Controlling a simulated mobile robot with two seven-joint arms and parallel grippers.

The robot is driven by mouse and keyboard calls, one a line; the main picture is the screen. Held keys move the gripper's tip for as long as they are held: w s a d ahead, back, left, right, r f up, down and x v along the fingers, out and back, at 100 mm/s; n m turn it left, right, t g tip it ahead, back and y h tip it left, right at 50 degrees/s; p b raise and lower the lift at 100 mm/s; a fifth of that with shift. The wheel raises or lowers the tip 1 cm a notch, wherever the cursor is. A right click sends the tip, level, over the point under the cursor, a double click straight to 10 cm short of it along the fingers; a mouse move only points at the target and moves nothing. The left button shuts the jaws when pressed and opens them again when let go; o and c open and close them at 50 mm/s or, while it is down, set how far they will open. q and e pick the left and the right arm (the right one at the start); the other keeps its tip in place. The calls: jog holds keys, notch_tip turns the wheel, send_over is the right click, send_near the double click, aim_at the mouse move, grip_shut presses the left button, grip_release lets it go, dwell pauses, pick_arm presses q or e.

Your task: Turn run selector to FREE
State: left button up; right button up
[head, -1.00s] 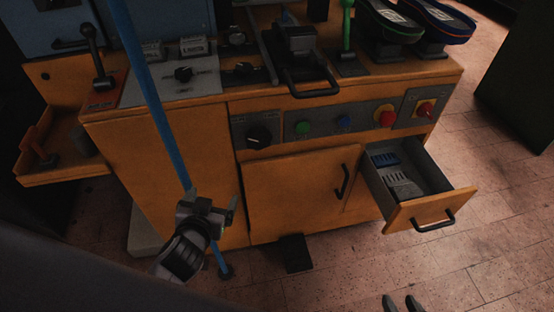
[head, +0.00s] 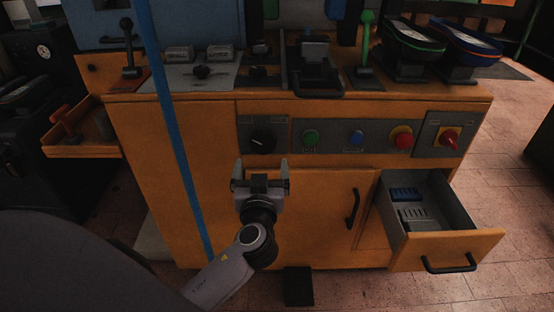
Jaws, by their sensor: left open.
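A black rotary knob (head: 263,141) sits on a grey plate at the left of the orange cabinet's front control row. It looks like the run selector, but its lettering is too small to read. A smaller black knob (head: 202,72) is on the grey panel on the cabinet top. My left gripper (head: 260,169) is open and empty, its two fingers pointing up just below the front knob, apart from it in the picture. My right gripper is not in view.
Right of the knob are a green button (head: 310,138), a blue button (head: 357,138), a red button (head: 402,138) and a red switch (head: 449,138). An open drawer (head: 446,250) juts out at lower right. A blue pole (head: 170,120) stands at the left.

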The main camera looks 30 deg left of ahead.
aim_at(263, 146)
pick_arm(q)
jog(key=shift+x, duration=3.6)
jog(key=shift+r, duration=0.1)
jog(key=shift+c, duration=0.2)
jog(key=c, duration=1)
